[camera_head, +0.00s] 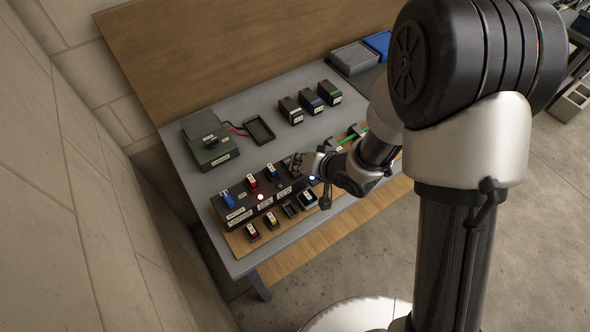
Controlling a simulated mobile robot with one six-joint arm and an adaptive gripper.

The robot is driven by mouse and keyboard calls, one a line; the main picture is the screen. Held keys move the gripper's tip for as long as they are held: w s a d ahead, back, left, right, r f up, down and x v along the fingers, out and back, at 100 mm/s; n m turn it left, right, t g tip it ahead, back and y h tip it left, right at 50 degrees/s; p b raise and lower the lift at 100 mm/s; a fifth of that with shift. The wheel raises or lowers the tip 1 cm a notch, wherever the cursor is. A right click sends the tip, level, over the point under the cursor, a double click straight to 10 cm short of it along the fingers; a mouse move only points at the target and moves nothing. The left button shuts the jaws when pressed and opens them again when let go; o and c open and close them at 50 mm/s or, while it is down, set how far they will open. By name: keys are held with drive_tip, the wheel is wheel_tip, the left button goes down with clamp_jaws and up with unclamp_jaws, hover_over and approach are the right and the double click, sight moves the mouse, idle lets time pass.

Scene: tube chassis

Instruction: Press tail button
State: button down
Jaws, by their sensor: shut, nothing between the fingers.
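A long black control box (243,206) lies on the grey table. Along it are a blue control (236,190), a red control (251,182) and another blue control (271,171), with white labels. A small lamp (261,197) glows pinkish on its front, and a bluish-white light (312,180) shows beside my gripper. I cannot tell which control is the tail button; the labels are too small to read. My gripper (293,163) is shut and empty over the right end of the box, hiding part of it. I cannot tell whether it touches anything.
Small coloured parts lie on a brown board (236,243) in front of the box. A green case (213,150), a black tray (259,130) and several dark blocks (309,101) stand behind. Grey (354,58) and blue (379,43) bins are at the back. A wall closes the left.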

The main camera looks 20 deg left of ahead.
drive_tip(key=shift+r+p, duration=0.6)
drive_tip(key=shift+r, duration=0.05)
wheel_tip(320, 180, up, 6)
drive_tip(key=p, duration=0.6)
